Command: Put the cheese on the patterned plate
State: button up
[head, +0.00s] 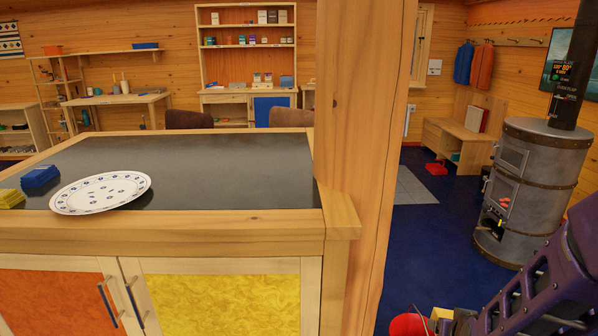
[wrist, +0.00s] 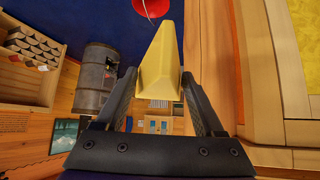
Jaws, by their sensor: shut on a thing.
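The cheese (wrist: 160,68) is a pale yellow wedge. In the wrist view it sits between the two dark fingers of my gripper (wrist: 158,82), which is shut on it, with its narrow end pointing away. In the head view a small yellow part of the cheese (head: 441,314) shows at the bottom right, low beside the counter; most of my gripper is hard to make out there. The patterned plate (head: 100,193), white with blue marks around its rim, lies on the dark counter top at the left, well apart from my gripper.
A thick wooden post (head: 362,150) stands at the counter's right end, between plate and arm. A blue block (head: 40,176) and a yellow thing (head: 10,198) lie left of the plate. A red round object (head: 408,325) is near the cheese. A stove (head: 535,190) stands right.

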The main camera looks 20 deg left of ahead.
aim_at(103, 194)
jog(key=k+j+u, duration=0.15)
jog(key=j+u, duration=0.2)
jog(key=j, duration=0.3)
jog(key=k+j+u, duration=0.1)
jog(key=j+u, duration=0.25)
jog(key=j, duration=0.3)
